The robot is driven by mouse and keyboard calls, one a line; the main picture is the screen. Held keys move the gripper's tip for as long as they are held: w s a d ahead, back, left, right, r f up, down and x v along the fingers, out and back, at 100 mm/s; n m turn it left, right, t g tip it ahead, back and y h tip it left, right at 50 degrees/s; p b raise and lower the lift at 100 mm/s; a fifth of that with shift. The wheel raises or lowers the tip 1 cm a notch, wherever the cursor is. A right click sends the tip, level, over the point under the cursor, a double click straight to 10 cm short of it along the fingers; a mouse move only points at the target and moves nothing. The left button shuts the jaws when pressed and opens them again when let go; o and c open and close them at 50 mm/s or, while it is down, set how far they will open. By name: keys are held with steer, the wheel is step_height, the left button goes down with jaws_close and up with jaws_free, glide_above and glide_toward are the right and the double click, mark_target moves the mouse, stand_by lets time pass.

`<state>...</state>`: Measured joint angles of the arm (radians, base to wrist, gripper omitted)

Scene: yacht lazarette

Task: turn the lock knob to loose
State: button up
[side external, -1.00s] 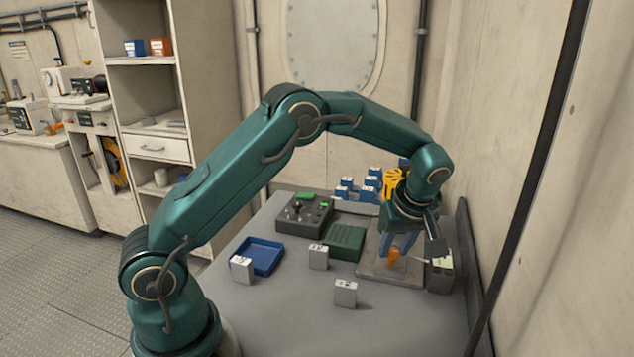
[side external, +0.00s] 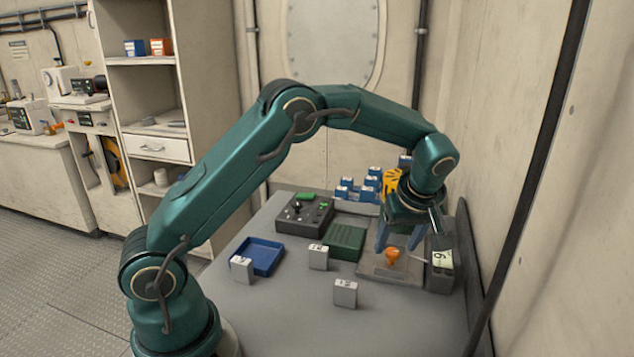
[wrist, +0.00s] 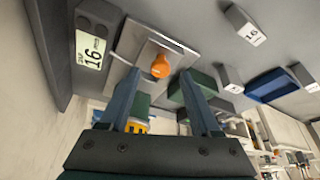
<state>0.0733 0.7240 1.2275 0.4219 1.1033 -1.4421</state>
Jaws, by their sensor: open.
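The orange lock knob (side external: 392,256) stands on a grey plate (side external: 374,272) near the right side of the table. It also shows in the wrist view (wrist: 160,66), beyond and between the fingertips. My gripper (side external: 400,243) is open, with its two blue-grey fingers spread apart above the knob and nothing between them. In the wrist view my gripper (wrist: 160,80) has one finger on each side of the knob's line, and it appears clear of the knob. A grey display box (side external: 440,272) beside the plate shows the number 16 on its screen (wrist: 90,50).
A blue tray (side external: 262,256), a green ribbed block (side external: 346,242) and a dark control box (side external: 303,216) stand to the left. Several small white-faced blocks are spread about, one at the front (side external: 345,293). A yellow object (side external: 391,184) is behind my gripper.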

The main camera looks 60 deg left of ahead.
steer(key=shift+v, duration=1.75)
steer(key=s+r+m+t+h, duration=0.2)
steer(key=s+r+t, duration=0.1)
steer(key=s+r, duration=0.75)
steer(key=s+d+f+m+h, duration=0.1)
steer(key=s+d+f+m, duration=0.1)
steer(key=s+m, duration=0.3)
steer(key=s+d+f+m+h, duration=0.1)
steer(key=s+d+f+m, duration=0.1)
steer(key=s+m, duration=0.4)
steer(key=shift+f+m+t, duration=0.3)
steer(key=shift+t, duration=0.1)
